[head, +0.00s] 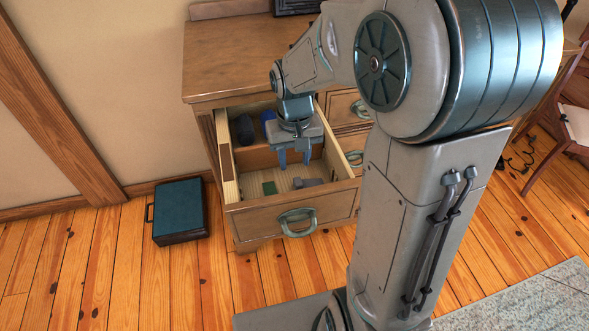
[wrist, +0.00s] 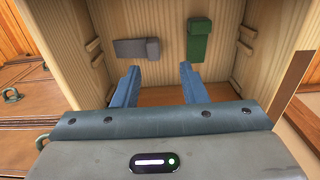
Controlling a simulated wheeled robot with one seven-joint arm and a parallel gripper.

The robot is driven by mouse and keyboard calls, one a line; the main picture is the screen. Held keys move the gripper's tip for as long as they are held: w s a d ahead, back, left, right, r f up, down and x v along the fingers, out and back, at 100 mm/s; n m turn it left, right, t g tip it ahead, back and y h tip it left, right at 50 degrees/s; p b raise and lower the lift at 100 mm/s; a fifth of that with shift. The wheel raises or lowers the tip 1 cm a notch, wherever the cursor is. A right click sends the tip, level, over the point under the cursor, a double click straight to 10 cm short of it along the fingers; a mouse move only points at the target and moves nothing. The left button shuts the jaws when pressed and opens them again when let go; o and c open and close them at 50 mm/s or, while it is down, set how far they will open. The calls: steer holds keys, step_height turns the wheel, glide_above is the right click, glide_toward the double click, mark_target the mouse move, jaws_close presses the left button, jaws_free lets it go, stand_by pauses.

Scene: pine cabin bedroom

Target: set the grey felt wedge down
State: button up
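The grey felt wedge (head: 308,183) appears to be the grey piece lying on the floor of the open drawer (head: 262,210), near its front. It also shows in the wrist view (wrist: 137,48), with one thicker end. My gripper (head: 295,163) points down into the drawer. In the wrist view its two blue fingers (wrist: 159,72) are spread apart with nothing between them. The grey piece is clear of the fingers. A dark green block (head: 269,188) lies beside the grey piece, apart from it; it shows in the wrist view too (wrist: 200,40).
A dark rounded object (head: 243,128) and a blue one (head: 268,116) sit at the back of the drawer. The drawer walls surround my gripper closely. A teal case (head: 180,209) lies on the floor at the left. The dresser top (head: 225,70) is mostly bare where visible.

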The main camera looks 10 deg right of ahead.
steer(key=s+r, duration=0.2)
steer(key=s, duration=0.2)
steer(key=s+d+r+t, duration=0.1)
steer(key=s+r, duration=0.1)
steer(key=s, duration=0.3)
steer(key=s+r+t, duration=0.1)
steer(key=s+r, duration=0.1)
steer(key=s, duration=0.2)
steer(key=shift+s+d, duration=0.2)
steer(key=shift+d, duration=0.15)
steer(key=shift+c, duration=0.3)
